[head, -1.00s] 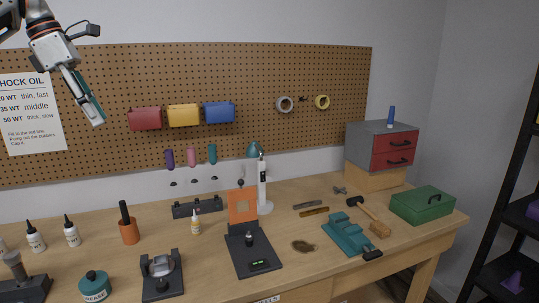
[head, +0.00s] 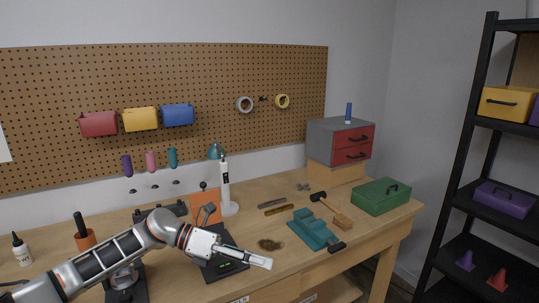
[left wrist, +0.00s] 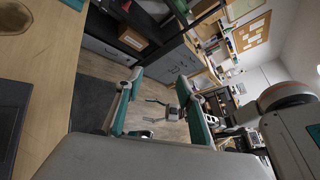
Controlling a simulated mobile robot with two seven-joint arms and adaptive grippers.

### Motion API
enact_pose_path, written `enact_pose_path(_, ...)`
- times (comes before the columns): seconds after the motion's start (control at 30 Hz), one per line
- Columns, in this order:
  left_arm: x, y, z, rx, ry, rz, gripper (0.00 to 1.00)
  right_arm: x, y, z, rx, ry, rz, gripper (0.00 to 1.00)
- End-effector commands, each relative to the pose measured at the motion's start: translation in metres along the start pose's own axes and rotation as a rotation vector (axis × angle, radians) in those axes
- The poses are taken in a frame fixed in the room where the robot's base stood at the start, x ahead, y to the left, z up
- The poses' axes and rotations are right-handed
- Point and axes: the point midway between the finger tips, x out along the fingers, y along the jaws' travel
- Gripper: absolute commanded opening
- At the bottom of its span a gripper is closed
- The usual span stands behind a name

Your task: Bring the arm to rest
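My left arm reaches in from the lower left in the head view, over the front of the workbench (head: 300,255). My left gripper (head: 262,262) points right, above the bench's front edge, and is seen edge-on. In the left wrist view the left gripper (left wrist: 163,92) has its two teal-padded fingers apart, with floor and distant furniture showing between them. No object is held there. The arm hides part of the dark scale stand (head: 228,262) and the black holder (head: 130,285). My right gripper does not show clearly in either view.
A teal vise (head: 312,230), a mallet (head: 340,220) and a green toolbox (head: 380,196) stand right of the gripper. A dark stain (head: 270,244) lies on the bench behind it. A black shelf rack (head: 450,215) stands at the far right. The front-edge air is clear.

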Motion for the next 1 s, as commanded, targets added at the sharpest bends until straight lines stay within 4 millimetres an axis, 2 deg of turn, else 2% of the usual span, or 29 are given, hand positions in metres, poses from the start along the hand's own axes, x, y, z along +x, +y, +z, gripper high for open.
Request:
enact_pose_path(0.03,0.02,-0.006,-0.009,-0.064,-0.068,-0.043,0.38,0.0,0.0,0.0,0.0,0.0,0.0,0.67)
enact_pose_path(0.1,0.038,-0.012,-0.012,-0.155,-0.167,-0.088,0.38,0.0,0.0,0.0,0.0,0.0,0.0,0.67)
enact_pose_path(0.23,0.059,-0.018,-0.018,-0.348,-0.353,-0.159,0.38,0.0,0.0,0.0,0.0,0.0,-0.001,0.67)
enact_pose_path(0.37,0.065,-0.016,-0.026,-0.567,-0.542,-0.216,0.38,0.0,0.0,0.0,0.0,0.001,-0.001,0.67)
enact_pose_path(0.57,0.052,0.008,-0.058,-0.945,-0.829,-0.272,0.38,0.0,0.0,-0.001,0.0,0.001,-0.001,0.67)
enact_pose_path(0.67,0.039,0.025,-0.087,-1.146,-0.971,-0.287,0.38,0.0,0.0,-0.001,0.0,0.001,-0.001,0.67)
enact_pose_path(0.77,0.023,0.044,-0.126,-1.352,-1.112,-0.291,0.38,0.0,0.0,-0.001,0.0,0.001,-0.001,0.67)
enact_pose_path(0.87,0.006,0.06,-0.176,-1.561,-1.252,-0.284,0.38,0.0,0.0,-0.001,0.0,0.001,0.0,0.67)
enact_pose_path(0.97,-0.011,0.071,-0.234,-1.768,-1.393,-0.267,0.38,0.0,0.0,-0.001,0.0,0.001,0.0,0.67)
enact_pose_path(1.0,-0.017,0.074,-0.26,-1.851,-1.45,-0.257,0.38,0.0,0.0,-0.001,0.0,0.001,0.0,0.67)
